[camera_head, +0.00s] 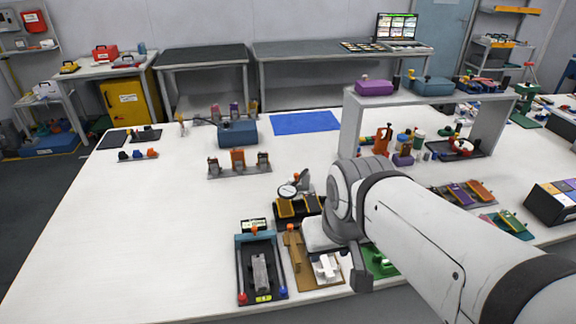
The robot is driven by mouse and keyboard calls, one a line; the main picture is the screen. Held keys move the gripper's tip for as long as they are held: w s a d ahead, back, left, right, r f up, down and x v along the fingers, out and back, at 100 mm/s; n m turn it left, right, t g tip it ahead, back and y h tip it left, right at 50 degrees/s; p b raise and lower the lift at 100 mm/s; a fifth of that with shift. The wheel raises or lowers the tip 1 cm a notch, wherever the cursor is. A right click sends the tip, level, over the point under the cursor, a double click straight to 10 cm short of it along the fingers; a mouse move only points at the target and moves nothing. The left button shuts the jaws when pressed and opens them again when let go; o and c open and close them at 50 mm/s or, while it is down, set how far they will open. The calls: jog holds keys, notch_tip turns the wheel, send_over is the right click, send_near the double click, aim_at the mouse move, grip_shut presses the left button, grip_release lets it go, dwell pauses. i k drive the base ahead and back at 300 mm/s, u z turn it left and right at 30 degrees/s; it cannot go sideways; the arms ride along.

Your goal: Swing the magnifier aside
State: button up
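A round, pale, dark-rimmed disc (287,191) stands above a dark fixture with yellow blocks (286,209) near the middle of the white table; it may be the magnifier or a dial, I cannot tell which. A tan fixture (294,252) with an orange knob and a white part stands in front of it. My gripper (345,265) is low over the table, to the right of the tan fixture and in front of the disc. One dark finger shows pointing down; my wrist hides the rest, so its opening and any contact are unclear.
A blue-topped tray fixture (242,240) with a grey part stands left of the tan one. A green fixture (380,262) is partly behind my arm. A grey shelf (352,125) stands at the back right.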

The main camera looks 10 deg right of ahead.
aim_at(286, 192)
jog(key=u, duration=0.75)
jog(key=k, duration=0.55)
jog(key=z, duration=0.7)
jog(key=i, duration=1)
jog(key=z, duration=0.05)
